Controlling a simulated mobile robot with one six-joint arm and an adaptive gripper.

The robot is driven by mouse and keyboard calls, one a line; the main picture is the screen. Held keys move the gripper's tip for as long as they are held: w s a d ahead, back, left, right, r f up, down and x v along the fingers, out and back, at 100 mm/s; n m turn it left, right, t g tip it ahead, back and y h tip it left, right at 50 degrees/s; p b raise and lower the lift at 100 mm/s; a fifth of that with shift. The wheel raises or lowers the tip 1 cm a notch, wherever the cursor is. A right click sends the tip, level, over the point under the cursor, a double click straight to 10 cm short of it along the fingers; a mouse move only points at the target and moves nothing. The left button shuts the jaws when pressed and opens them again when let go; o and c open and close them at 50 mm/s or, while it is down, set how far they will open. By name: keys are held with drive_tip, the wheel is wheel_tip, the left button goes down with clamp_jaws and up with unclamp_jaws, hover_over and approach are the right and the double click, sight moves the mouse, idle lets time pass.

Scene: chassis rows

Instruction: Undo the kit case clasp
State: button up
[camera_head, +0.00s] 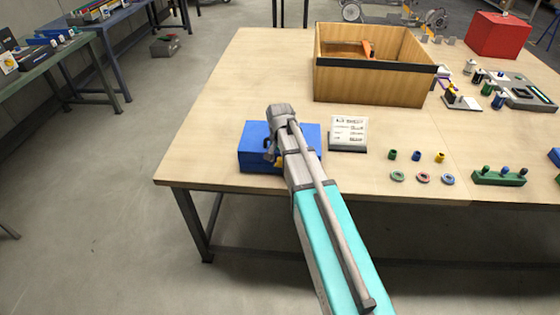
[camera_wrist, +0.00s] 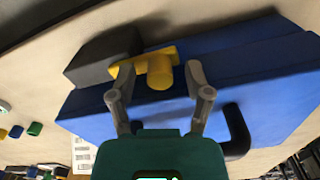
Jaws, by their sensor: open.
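The blue kit case (camera_head: 253,160) lies on the near left of the wooden table, partly hidden behind my arm. In the wrist view the blue case (camera_wrist: 245,60) fills much of the picture. Its yellow clasp (camera_wrist: 158,72), a bar with a round knob, sits by a dark grey block (camera_wrist: 100,58). A black handle (camera_wrist: 238,130) is on the case's side. My gripper (camera_wrist: 159,92) is open, its two fingers on either side of the yellow knob. I cannot tell if they touch it. In the head view my gripper (camera_head: 272,156) is over the case.
A label stand (camera_head: 347,135) stands just right of the case. A wooden bin (camera_head: 370,65) is behind. Several small coloured cylinders (camera_head: 417,155) and rings (camera_head: 423,177) lie to the right, with a green peg block (camera_head: 499,177). The table's left part is bare.

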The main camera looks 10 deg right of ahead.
clamp_jaws()
idle(0.3)
drive_tip(key=shift+s+n, duration=0.2)
drive_tip(key=shift+n, duration=0.2)
drive_tip(key=s+n, duration=0.1)
drive_tip(key=n, duration=0.2)
drive_tip(key=shift+s+a, duration=0.1)
drive_tip(key=shift+s, duration=0.05)
drive_tip(key=n, duration=0.1)
drive_tip(key=s+n, duration=0.1)
drive_tip(key=n, duration=0.2)
drive_tip(key=shift+s+d+n, duration=0.2)
drive_tip(key=shift+s+n, duration=0.1)
drive_tip(key=shift+s, duration=0.05)
drive_tip(key=n, duration=0.2)
drive_tip(key=s+d+n, duration=0.1)
drive_tip(key=n, duration=0.1)
drive_tip(key=shift+s+n, duration=0.2)
drive_tip(key=shift+n, duration=0.1)
drive_tip(key=shift+s+d+n, duration=0.15)
drive_tip(key=shift+d+n, duration=0.1)
drive_tip(key=shift+n, duration=0.6)
drive_tip(key=shift+s+d+n, duration=0.15)
drive_tip(key=shift+d+n, duration=0.15)
drive_tip(key=shift+n, duration=0.6)
drive_tip(key=shift+s+d+n, duration=0.15)
drive_tip(key=shift+d+n, duration=0.1)
drive_tip(key=shift+n, duration=0.6)
